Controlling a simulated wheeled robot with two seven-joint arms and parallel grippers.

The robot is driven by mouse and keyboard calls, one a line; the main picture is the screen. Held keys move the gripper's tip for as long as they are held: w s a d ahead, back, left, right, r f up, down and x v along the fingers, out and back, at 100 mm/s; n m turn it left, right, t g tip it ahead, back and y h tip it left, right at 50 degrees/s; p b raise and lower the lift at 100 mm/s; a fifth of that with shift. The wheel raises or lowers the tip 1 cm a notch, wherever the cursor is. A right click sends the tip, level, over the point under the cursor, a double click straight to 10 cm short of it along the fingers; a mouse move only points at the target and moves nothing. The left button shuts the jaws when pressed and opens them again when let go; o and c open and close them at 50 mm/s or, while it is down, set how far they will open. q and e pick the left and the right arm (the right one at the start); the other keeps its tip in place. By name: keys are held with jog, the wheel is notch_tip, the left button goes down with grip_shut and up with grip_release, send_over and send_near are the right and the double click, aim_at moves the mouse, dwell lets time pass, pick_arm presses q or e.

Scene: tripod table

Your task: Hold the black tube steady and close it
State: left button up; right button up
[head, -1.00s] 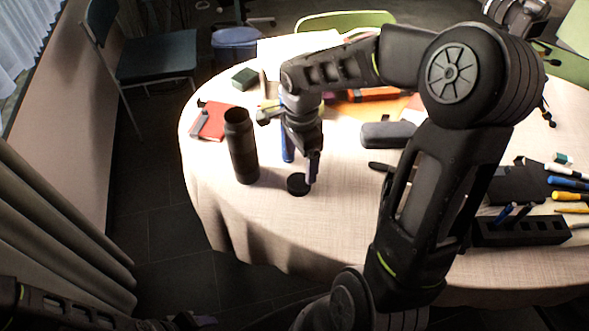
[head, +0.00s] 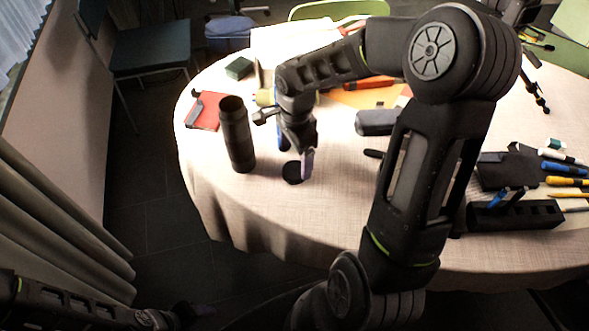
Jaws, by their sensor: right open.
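The black tube (head: 237,136) stands upright near the left side of the round table, with its dark open mouth on top. A small round black cap (head: 292,173) lies on the cloth to the right of the tube's base. My left gripper (head: 190,313) is low at the bottom left, off the table, dark and hard to make out.
A red notebook (head: 207,111) and a green block (head: 239,69) lie behind the tube. A grey case (head: 377,122) lies right of my right gripper. A black pen holder (head: 515,216) and several markers are at the right. The cloth in front of the tube is clear.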

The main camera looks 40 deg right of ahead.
aim_at(296, 169)
notch_tip(296, 169, down, 5)
jog(key=shift+r+p, duration=0.15)
jog(key=shift+p, duration=0.15)
dwell(0.4)
jog(key=c, duration=1.4)
